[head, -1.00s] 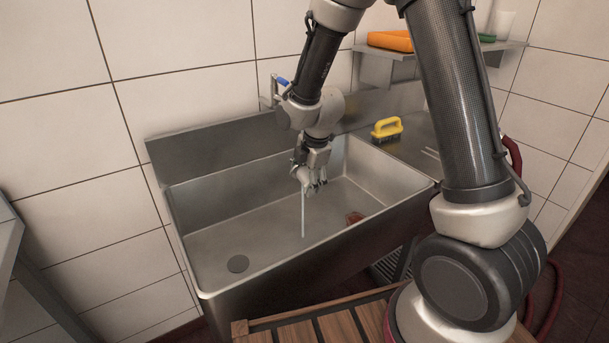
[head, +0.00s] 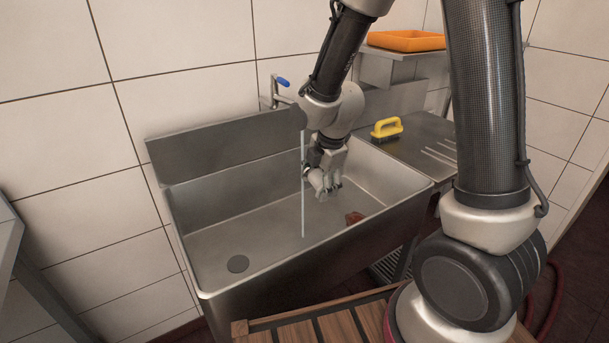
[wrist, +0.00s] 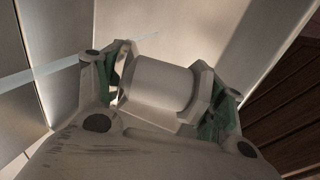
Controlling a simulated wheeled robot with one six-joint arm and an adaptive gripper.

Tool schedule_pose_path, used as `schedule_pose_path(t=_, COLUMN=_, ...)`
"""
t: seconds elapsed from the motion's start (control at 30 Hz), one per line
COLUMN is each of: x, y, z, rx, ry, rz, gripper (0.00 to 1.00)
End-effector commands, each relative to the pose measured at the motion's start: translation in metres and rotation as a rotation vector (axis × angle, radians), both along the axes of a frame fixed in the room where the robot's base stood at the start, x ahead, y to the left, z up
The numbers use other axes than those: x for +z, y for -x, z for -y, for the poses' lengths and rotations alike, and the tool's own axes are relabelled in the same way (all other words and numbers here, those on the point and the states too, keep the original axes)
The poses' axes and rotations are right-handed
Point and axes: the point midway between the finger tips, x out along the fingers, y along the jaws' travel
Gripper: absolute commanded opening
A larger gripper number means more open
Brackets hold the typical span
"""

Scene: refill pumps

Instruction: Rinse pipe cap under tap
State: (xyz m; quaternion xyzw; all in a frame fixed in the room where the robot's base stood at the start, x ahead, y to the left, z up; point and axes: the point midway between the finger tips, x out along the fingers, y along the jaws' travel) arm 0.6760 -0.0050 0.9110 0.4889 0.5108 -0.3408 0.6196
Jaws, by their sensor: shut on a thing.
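My gripper (head: 324,190) hangs inside the steel sink (head: 205,205), below the rim and just right of the water stream (head: 303,215). In the wrist view its fingers (wrist: 155,90) are shut on the pipe cap (wrist: 160,82), a pale grey round piece with a wider edge. In the head view the cap is hidden by the fingers. The tap (head: 272,90) with its blue lever (head: 283,82) is at the sink's back wall, and water runs down to the basin floor. In the wrist view the stream (wrist: 40,75) shows left of the cap, apart from it.
A reddish-brown object (head: 354,217) lies on the basin floor at right. A yellow-handled brush (head: 386,129) stands on the drainboard (head: 425,150). An orange tray (head: 405,40) sits on the shelf above. The drain (head: 238,264) and the left of the basin are clear.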

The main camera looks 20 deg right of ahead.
Motion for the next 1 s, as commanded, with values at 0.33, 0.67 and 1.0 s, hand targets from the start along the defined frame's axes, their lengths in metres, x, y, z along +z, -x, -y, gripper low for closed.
schedule_pose_path(t=0.33, x=0.012, y=0.027, z=0.008, rx=0.000, ry=-0.001, rz=0.002, gripper=0.39)
schedule_pose_path(t=0.67, x=0.017, y=0.039, z=0.012, rx=0.000, ry=0.000, rz=0.001, gripper=0.39)
schedule_pose_path(t=1.0, x=0.017, y=0.039, z=0.012, rx=0.000, ry=0.000, rz=0.001, gripper=0.39)
